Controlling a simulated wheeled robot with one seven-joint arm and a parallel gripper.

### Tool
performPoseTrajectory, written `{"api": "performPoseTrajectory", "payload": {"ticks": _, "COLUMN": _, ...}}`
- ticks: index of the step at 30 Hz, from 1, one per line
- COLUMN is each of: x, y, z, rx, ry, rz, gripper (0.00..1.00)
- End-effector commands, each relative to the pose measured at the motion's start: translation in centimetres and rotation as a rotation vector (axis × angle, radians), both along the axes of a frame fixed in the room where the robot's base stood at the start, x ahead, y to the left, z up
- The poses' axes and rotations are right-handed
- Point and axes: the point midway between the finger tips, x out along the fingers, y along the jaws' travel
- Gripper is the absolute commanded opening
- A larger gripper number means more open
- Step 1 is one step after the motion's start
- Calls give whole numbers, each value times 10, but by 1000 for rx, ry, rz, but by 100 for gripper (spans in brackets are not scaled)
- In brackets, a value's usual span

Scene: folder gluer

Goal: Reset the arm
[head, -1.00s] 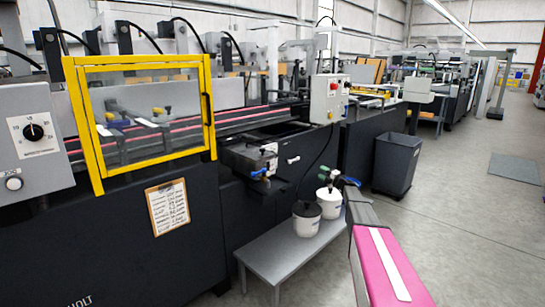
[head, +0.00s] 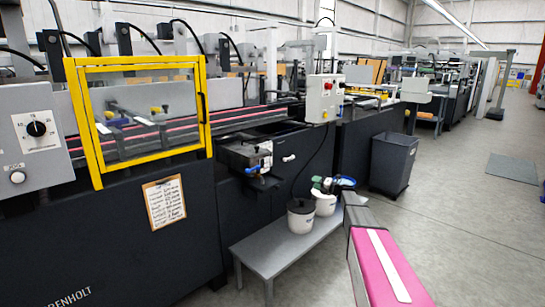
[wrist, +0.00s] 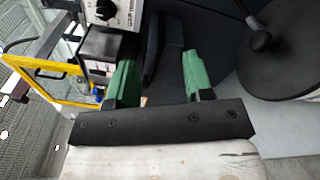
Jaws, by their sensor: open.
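My gripper (wrist: 160,52) shows in the wrist view with two green fingers apart and nothing between them. Part of the machine's dark front is behind the gap. A round dark lid (wrist: 262,75) with a knob lies to the right of the fingers, apart from them. In the head view my pink arm link with a white stripe comes in from the lower right. Green and blue parts at its far end appear just above the white tubs, too small to tell the fingers apart. One tub (head: 301,222) has a black lid; the other tub (head: 325,205) is partly hidden.
The tubs stand on a low grey bench (head: 285,247) in front of the dark machine. A yellow-framed clear guard (head: 207,105) and a clipboard (head: 164,201) are at left. A grey bin (head: 393,163) stands at right.

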Motion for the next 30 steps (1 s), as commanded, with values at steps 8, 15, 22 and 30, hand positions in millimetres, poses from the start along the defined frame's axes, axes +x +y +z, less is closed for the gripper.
{"api": "performPoseTrajectory", "payload": {"ticks": 8, "x": -94, "y": 52, "z": -30, "rx": -475, "ry": -257, "rz": 170, "gripper": 47}}
{"api": "performPoseTrajectory", "payload": {"ticks": 15, "x": -207, "y": 90, "z": -66, "rx": -998, "ry": -638, "rz": 511, "gripper": 47}}
{"api": "performPoseTrajectory", "payload": {"ticks": 22, "x": -315, "y": 101, "z": -91, "rx": -1360, "ry": -1047, "rz": 964, "gripper": 47}}
{"api": "performPoseTrajectory", "payload": {"ticks": 30, "x": -436, "y": 86, "z": -103, "rx": -1510, "ry": -1561, "rz": 1641, "gripper": 47}}
